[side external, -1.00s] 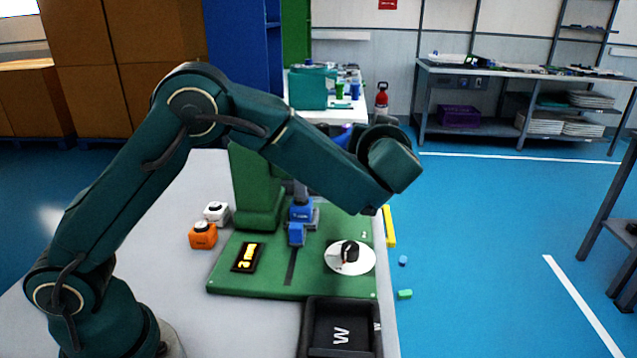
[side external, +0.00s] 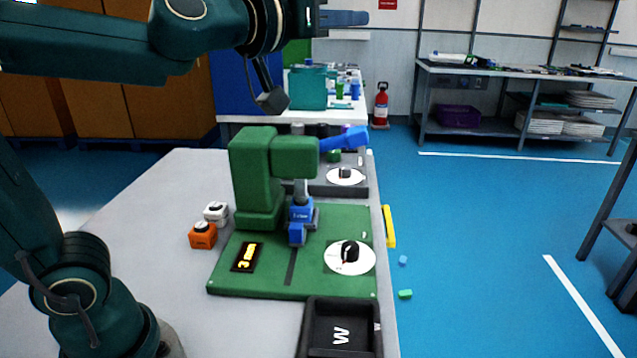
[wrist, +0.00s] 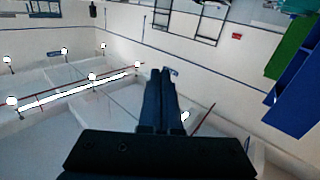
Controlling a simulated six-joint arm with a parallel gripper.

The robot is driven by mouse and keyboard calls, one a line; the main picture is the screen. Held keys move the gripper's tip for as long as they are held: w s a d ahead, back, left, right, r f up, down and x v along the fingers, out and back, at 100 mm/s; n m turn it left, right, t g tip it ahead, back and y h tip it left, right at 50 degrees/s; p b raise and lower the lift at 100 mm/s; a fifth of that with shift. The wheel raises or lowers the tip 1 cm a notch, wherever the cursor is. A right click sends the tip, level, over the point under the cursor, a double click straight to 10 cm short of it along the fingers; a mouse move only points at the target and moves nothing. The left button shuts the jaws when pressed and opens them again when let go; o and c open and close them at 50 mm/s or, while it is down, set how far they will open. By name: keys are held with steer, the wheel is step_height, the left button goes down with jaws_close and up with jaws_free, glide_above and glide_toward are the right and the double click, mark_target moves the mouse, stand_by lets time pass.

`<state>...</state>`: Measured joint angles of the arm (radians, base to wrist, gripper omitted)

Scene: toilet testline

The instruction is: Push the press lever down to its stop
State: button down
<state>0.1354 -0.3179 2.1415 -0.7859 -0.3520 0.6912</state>
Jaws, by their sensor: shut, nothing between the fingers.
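The green press (side external: 258,170) stands on a green baseplate (side external: 225,279) on the grey table. Its blue lever (side external: 344,139) sticks out to the right from the press head, tilted slightly upward. Under the head is a grey ram (side external: 300,190) above a blue fixture (side external: 299,222). My gripper (side external: 366,18) is high above the lever, apart from it, with its fingers pointing right. In the wrist view my gripper (wrist: 160,72) is shut and empty, with walls and ceiling lights beyond it. The press and lever are not in the wrist view.
A white dial with a black knob (side external: 350,252) and a yellow-marked display (side external: 247,257) sit on the baseplate. A black bin (side external: 313,347) stands in front. Orange (side external: 203,236) and white (side external: 216,212) button boxes are at left. A second dial station (side external: 325,188) is behind.

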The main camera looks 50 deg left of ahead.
steer(key=s+d+f+m+g+h, duration=0.1)
steer(key=s+f+g, duration=0.5)
steer(key=s+f, duration=0.5)
steer(key=s+d+f+m+g+h, duration=0.1)
steer(key=s+f+g, duration=0.5)
steer(key=s+f, duration=0.5)
steer(key=w+a+r+n+t+y, duration=0.2)
steer(key=w+r+n+t, duration=0.3)
steer(key=w+r+t, duration=1.05)
steer(key=n+g+y, duration=0.7)
steer(key=g+y, duration=0.1)
steer(key=g, duration=0.2)
glide_above(332, 143)
steer(key=w+d, duration=0.1)
steer(key=d, duration=0.2)
step_height(332, 143, down, 9)
steer(key=shift+w+d+f, duration=0.15)
steer(key=shift+f, duration=0.4)
steer(key=shift+w+d+f, duration=0.15)
steer(key=shift+f, duration=0.45)
steer(key=shift+w+d+f, duration=0.15)
steer(key=shift+f, duration=0.4)
